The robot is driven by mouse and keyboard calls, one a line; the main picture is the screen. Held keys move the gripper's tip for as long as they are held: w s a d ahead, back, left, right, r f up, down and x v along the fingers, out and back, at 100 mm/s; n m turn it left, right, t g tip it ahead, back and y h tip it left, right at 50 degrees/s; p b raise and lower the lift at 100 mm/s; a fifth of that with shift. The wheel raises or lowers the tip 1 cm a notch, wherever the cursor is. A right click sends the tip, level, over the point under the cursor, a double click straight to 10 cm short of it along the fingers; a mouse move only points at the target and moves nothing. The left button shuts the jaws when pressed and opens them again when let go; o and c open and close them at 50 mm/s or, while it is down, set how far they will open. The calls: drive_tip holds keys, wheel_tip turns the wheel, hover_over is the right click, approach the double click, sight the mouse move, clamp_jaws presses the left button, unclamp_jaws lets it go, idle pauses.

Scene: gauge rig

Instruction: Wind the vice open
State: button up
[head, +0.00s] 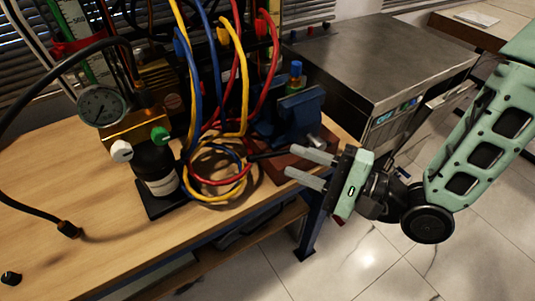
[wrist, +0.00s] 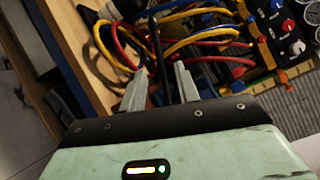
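The blue vice (head: 290,117) stands on a reddish-brown block at the right end of the wooden bench in the head view. Its screw end (head: 315,141) faces my gripper. A dark bar (head: 268,155), seemingly the vice handle, sticks out to the left below the vice. My gripper (head: 291,162) is open, its two grey fingers pointing left at the vice's front. In the wrist view, a dark bar (wrist: 158,48) runs up between the open fingers (wrist: 161,70). Contact between bar and fingers cannot be told. The vice jaws' gap is not clear.
Red, blue and yellow hoses (head: 218,170) loop close to the left of the bar. A dark bottle (head: 156,170) and a pressure gauge (head: 101,106) stand farther left. A metal-topped cabinet (head: 385,55) is behind the vice. Open floor lies in front of the bench.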

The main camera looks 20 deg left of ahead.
sight(279, 155)
drive_tip(key=a, duration=0.4)
drive_tip(key=w+a, duration=0.1)
drive_tip(key=a, duration=0.2)
drive_tip(key=shift+w+p, duration=0.1)
drive_tip(key=shift+p, duration=0.3)
clamp_jaws()
